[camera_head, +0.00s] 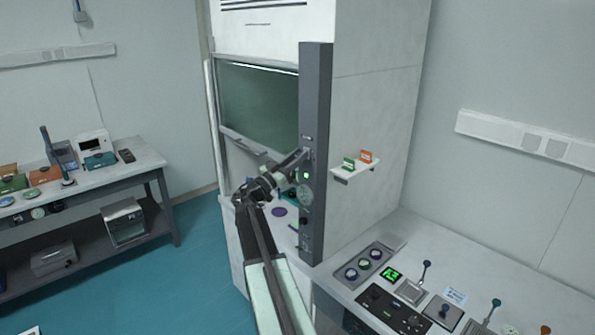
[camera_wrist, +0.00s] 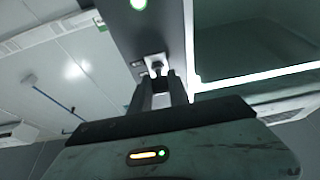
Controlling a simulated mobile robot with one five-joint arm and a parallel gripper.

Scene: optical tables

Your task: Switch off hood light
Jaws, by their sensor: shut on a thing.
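The fume hood (camera_head: 370,130) stands in the middle, with a dark grey control column (camera_head: 316,90) on its front edge. My gripper (camera_head: 304,154) is at the column's front face, just above a lit green indicator (camera_head: 306,175). In the wrist view my gripper (camera_wrist: 161,78) is shut on the small dark lever of a switch (camera_wrist: 155,61) with a pale plate on the column. The fingertips hide part of the lever, so I cannot tell its position. A bright white strip (camera_wrist: 255,77) shows along the hood opening in the wrist view. The green indicator (camera_wrist: 139,4) shows at the top edge.
A small shelf (camera_head: 355,171) with a green and an orange item juts from the hood's side. A bench (camera_head: 400,240) with knobs, levers and a green display is at lower right. A side table (camera_head: 130,170) with instruments stands at left. The teal floor (camera_head: 205,265) between is clear.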

